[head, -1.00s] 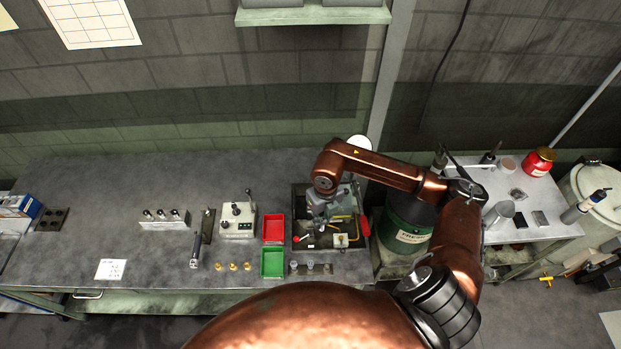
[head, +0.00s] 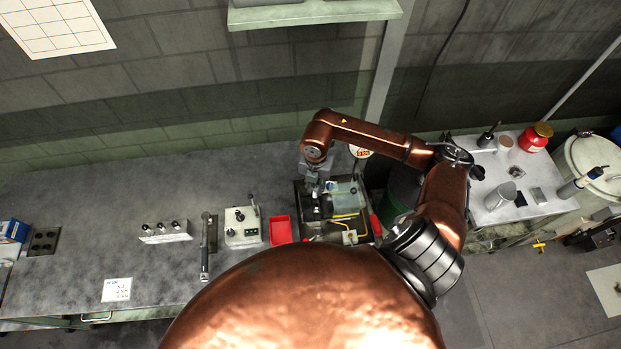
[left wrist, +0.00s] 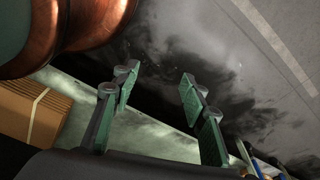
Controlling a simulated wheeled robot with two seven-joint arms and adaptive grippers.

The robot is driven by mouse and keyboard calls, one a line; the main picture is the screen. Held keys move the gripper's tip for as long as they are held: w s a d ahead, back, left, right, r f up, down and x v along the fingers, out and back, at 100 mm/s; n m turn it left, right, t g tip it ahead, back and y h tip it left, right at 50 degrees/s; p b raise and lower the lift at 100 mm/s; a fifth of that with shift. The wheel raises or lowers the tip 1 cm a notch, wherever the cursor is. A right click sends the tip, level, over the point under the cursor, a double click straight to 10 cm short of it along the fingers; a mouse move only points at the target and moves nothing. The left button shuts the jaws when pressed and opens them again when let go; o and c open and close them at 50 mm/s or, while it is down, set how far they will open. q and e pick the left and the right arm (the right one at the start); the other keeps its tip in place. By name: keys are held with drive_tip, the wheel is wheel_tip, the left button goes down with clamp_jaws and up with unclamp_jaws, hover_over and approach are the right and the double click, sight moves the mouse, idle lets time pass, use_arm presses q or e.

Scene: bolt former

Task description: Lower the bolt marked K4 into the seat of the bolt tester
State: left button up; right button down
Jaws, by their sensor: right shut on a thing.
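My right gripper (head: 314,186) points down over the back left part of a dark tray (head: 299,222) holding machinery. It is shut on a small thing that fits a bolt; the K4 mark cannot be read. The fingertips and held thing are small and partly merged with dark parts below. A grey box with a lever and dark knobs (head: 242,236) stands left of the tray; I cannot tell whether it is the bolt tester. No seat can be made out. My left gripper (left wrist: 155,80) is open and empty in the left wrist view, its green-padded fingers apart.
A red bin (head: 281,231) stands between the box and the tray. A block with several dark-topped pieces (head: 166,232) and an upright-lying dark tool (head: 205,247) are further left. A white card (head: 116,290) lies at the front. The left bench top is mostly clear.

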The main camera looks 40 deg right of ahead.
drive_tip(key=f, duration=0.1)
drive_tip(key=f+b, duration=0.2)
drive_tip(key=f, duration=0.1)
drive_tip(key=shift+s+d, duration=0.15)
drive_tip(key=shift+s, duration=0.2)
use_arm(q)
drive_tip(key=s+f+b, duration=0.1)
drive_tip(key=s+f, duration=0.2)
drive_tip(key=s, duration=0.2)
drive_tip(key=shift+f+g, duration=0.25)
drive_tip(key=shift+g, duration=0.05)
use_arm(e)
drive_tip(key=shift+f, duration=0.4)
use_arm(q)
drive_tip(key=shift+w, duration=0.7)
drive_tip(key=shift+s+f, duration=0.1)
drive_tip(key=shift+s, duration=0.2)
drive_tip(key=shift+f+b, duration=1.95)
drive_tip(key=shift+b, duration=0.2)
use_arm(e)
drive_tip(key=shift+f, duration=2.4)
